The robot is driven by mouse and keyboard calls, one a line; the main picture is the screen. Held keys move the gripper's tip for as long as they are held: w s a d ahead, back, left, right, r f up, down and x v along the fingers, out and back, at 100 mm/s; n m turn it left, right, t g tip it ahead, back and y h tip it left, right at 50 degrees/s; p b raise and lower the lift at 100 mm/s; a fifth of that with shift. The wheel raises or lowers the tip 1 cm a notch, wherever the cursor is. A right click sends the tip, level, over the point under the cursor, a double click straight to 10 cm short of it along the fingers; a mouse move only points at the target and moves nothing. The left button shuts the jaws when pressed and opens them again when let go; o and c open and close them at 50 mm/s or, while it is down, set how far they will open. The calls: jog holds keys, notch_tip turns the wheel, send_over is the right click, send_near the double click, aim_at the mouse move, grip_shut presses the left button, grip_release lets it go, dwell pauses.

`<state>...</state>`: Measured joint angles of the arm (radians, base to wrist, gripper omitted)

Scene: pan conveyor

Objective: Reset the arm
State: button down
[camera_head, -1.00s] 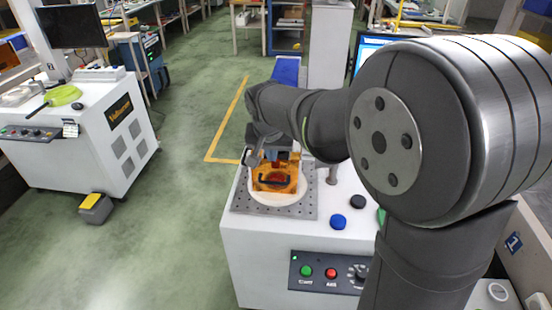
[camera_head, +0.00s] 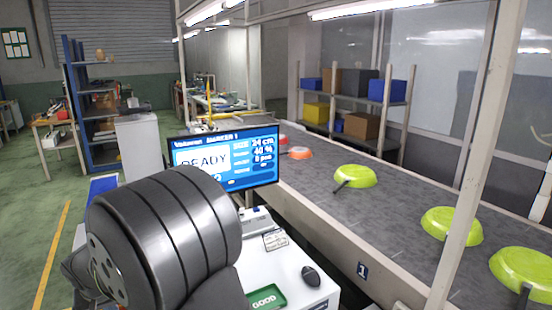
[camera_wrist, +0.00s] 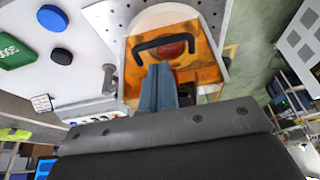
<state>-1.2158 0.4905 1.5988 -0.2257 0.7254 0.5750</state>
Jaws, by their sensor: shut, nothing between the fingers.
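My gripper (camera_wrist: 160,70) shows in the wrist view with its two blue-grey fingers shut together and nothing between them. Its tips point at an orange see-through fixture (camera_wrist: 205,62) with a black handle (camera_wrist: 165,42) and a red part under it. The fixture sits over a pale round disc on a perforated metal plate (camera_wrist: 110,22). I cannot tell whether the tips touch the fixture or how high they are above it. In the head view a large dark joint of my arm fills the lower left, and my gripper is out of the picture.
The marker's screen (camera_head: 225,160) reads READY. A green GOOD block (camera_head: 266,297) and a black mouse (camera_head: 311,276) lie on the white worktop. A blue button (camera_wrist: 52,17) shows in the wrist view.

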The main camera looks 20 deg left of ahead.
jog(key=shift+s+d+x, duration=0.15)
jog(key=shift+x, duration=1.15)
jog(key=shift+s+d+x, duration=0.1)
jog(key=shift+x, duration=1.2)
jog(key=shift+f, duration=0.15)
jog(key=c, duration=1)
grip_release()
jog(key=o, duration=0.4)
jog(key=shift+d, duration=0.25)
jog(key=shift+c, duration=0.2)
jog(key=o, duration=0.6)
jog(key=shift+g+h, duration=0.6)
jog(key=shift+h, duration=0.2)
jog(key=d, duration=0.9)
jog(key=shift+d+r, duration=0.1)
jog(key=shift+r, duration=0.3)
jog(key=shift+o, duration=0.2)
jog(key=s+d+g+h, duration=0.1)
jog(key=s+d+g, duration=0.15)
jog(key=d, duration=0.75)
notch_tip(320, 180, down, 9)
jog(key=shift+f+t, duration=0.2)
jog(key=shift+t, duration=0.15)
jog(key=shift+a, duration=0.1)
notch_tip(320, 180, up, 10)
